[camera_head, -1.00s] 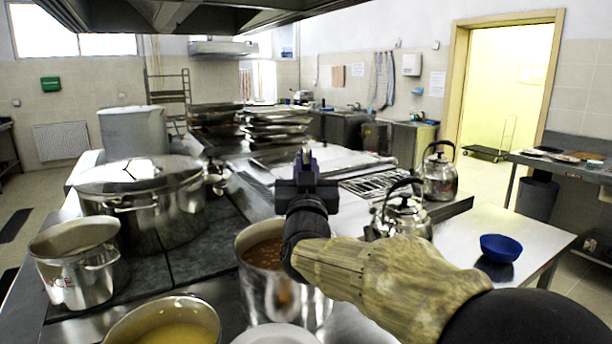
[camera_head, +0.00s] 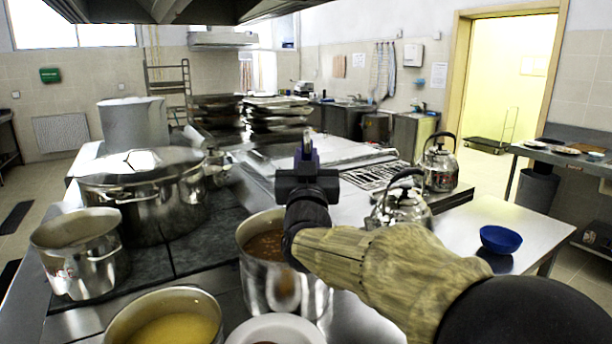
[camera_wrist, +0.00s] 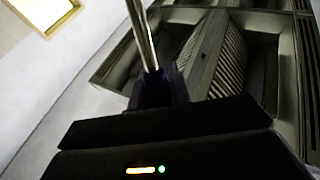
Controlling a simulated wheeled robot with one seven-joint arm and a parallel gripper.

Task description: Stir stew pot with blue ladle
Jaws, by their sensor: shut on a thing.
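My gripper (camera_head: 307,172) is raised near the back rim of the stew pot (camera_head: 285,290) in the head view. The pot is steel, with chunky brown stew inside; my arm hides part of its right side. In the wrist view the jaws (camera_wrist: 157,92) are shut on the blue ladle (camera_wrist: 144,35). A shiny metal shaft shows rising from the jaws, with a dark blue part at the grip.
A pot of yellow soup (camera_head: 165,305) and a white bowl (camera_head: 275,322) stand in front. A steel pot (camera_head: 85,265) and a large lidded pot (camera_head: 145,205) are left. Kettles (camera_head: 400,210) and a blue bowl (camera_head: 500,239) are right. A hood (camera_head: 190,12) hangs above.

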